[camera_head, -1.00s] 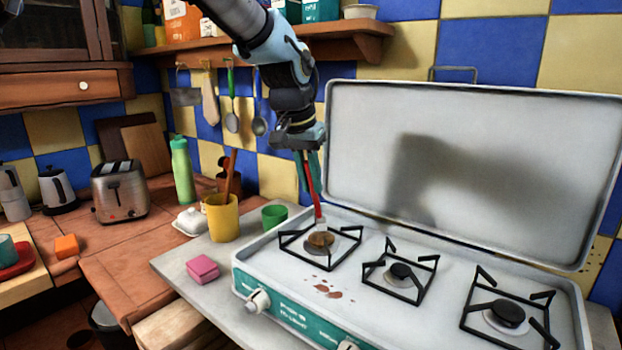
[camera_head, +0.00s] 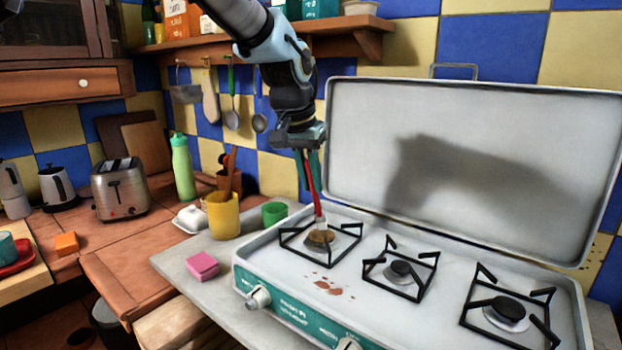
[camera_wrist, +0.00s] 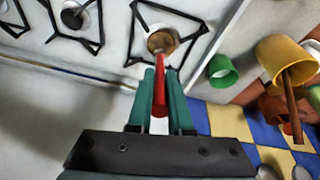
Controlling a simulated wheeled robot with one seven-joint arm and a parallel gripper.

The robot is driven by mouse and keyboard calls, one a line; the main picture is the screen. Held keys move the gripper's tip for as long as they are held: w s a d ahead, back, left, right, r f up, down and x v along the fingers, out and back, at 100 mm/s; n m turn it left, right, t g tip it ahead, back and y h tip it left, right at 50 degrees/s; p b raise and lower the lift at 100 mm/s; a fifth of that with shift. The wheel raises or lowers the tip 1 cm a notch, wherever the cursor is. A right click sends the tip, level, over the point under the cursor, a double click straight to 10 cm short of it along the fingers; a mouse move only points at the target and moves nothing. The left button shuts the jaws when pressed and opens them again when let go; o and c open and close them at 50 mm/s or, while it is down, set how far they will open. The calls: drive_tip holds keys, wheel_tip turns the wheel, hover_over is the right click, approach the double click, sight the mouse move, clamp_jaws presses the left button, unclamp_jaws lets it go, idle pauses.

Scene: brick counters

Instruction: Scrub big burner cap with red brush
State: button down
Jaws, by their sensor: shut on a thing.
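My gripper (camera_head: 309,168) is shut on the red brush (camera_head: 314,184) and holds it upright, bristles down, over the left burner of the stove. The brush's pale lower end is at the brown, dirty-looking burner cap (camera_head: 320,237); I cannot tell for sure whether it touches. In the wrist view, the red brush (camera_wrist: 160,88) sits between my green fingers (camera_wrist: 160,100) and points at the brown cap (camera_wrist: 163,42). The bristle tip is partly hidden there. The two other burner caps, middle (camera_head: 401,268) and right (camera_head: 508,310), are black.
Black pot grates surround each burner. The raised stove lid (camera_head: 470,170) stands behind. Brownish-red stains (camera_head: 327,287) lie on the stove top. A yellow cup (camera_head: 223,216), green cup (camera_head: 274,213) and pink sponge (camera_head: 202,265) are left of the stove. A shelf (camera_head: 345,43) is above.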

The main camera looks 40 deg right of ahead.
drive_tip(key=shift+f, duration=0.25)
drive_tip(key=shift+w, duration=0.1)
idle(0.3)
drive_tip(key=shift+w+a, duration=0.1)
drive_tip(key=shift+w, duration=0.2)
drive_tip(key=shift+s, duration=0.2)
drive_tip(key=shift+s+d+f, duration=0.1)
drive_tip(key=shift+s+d, duration=0.1)
drive_tip(key=shift+s, duration=0.4)
drive_tip(key=shift+w, duration=0.1)
drive_tip(key=shift+w+a, duration=0.25)
drive_tip(key=shift+w, duration=0.4)
drive_tip(key=shift+s, duration=0.1)
